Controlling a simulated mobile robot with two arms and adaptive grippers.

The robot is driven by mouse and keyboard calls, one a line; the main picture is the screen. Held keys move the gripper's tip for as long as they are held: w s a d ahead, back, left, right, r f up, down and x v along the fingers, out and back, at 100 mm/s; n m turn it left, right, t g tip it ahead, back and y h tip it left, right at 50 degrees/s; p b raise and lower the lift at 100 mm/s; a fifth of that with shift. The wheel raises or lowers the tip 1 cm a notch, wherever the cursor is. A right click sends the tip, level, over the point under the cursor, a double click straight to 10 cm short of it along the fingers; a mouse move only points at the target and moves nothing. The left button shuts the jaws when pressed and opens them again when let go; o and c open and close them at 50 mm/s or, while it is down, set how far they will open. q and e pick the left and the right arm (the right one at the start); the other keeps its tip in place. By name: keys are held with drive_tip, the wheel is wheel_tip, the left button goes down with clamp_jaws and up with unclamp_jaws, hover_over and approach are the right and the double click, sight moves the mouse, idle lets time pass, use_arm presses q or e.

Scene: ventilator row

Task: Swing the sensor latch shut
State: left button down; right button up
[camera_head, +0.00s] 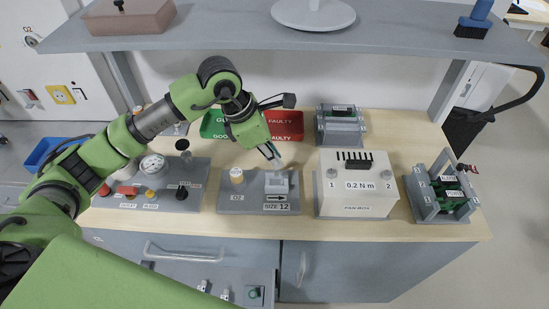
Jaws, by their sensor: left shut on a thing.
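The O2 sensor station is a grey base (231,206) on the wooden bench, marked "O2" and "SIZE 12" with an arrow pointing right. My left gripper (275,160) reaches down to the top of this housing and is shut on the latch there. The fingers hide part of the latch, and its exact angle is too small to tell. My right gripper is not in view.
Red and green bins (286,125) stand behind the gripper. A white box marked "0.2 N m" (357,202) is close on the right, with a grey rack (425,206) beyond. A gauge panel (138,201) is on the left. A shelf (400,36) overhangs the bench.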

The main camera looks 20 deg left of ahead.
use_arm(q)
drive_tip(key=c, duration=2.3)
unclamp_jaws()
drive_tip(key=shift+c, duration=0.2)
drive_tip(key=v, duration=1.2)
drive_tip(key=shift+d, duration=0.1)
